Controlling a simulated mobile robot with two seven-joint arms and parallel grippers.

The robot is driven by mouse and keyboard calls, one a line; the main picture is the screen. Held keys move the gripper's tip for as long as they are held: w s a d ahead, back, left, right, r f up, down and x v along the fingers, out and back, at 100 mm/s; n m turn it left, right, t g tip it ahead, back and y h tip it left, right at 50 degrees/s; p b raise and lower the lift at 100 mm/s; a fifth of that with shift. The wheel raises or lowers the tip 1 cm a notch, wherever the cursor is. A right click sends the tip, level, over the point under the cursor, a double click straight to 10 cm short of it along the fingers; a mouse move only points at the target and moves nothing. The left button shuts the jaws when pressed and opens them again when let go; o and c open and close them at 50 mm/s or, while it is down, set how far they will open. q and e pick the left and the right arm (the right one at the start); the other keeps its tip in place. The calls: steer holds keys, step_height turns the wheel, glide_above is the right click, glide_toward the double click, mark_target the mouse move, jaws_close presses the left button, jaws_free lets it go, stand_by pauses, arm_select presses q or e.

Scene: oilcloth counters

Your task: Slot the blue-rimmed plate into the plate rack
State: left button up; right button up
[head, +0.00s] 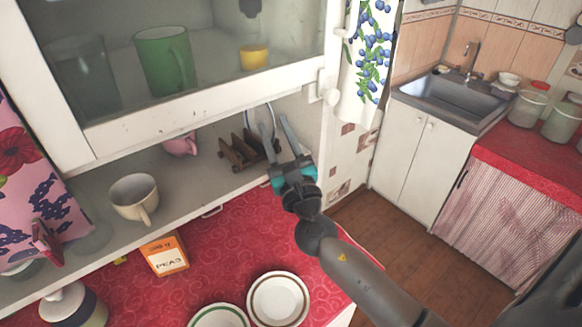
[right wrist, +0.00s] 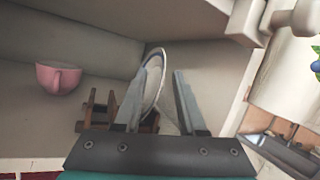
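The blue-rimmed plate (right wrist: 154,75) stands on edge in the right wrist view, its lower part at the wooden plate rack (right wrist: 97,112). In the head view the rack (head: 245,151) sits on the cupboard shelf, and only a thin curve of the plate's edge shows above it. My right gripper (head: 273,122) reaches in beside the rack. Its fingers are apart, with the plate's edge between them, nearer the left finger in the right wrist view (right wrist: 158,76). A clear gap shows to the other finger. The plate's bottom and slot are partly hidden. My left gripper is out of view.
A pink cup (right wrist: 58,78) and a cream cup (head: 133,196) share the shelf. The cabinet's lower edge (head: 200,104) hangs above, and a side wall (head: 305,135) stands close right. An orange box (head: 165,254) and two plates (head: 278,300) are on the red counter.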

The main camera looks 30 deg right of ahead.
steer(key=b+v, duration=0.5)
steer(key=v, duration=0.9)
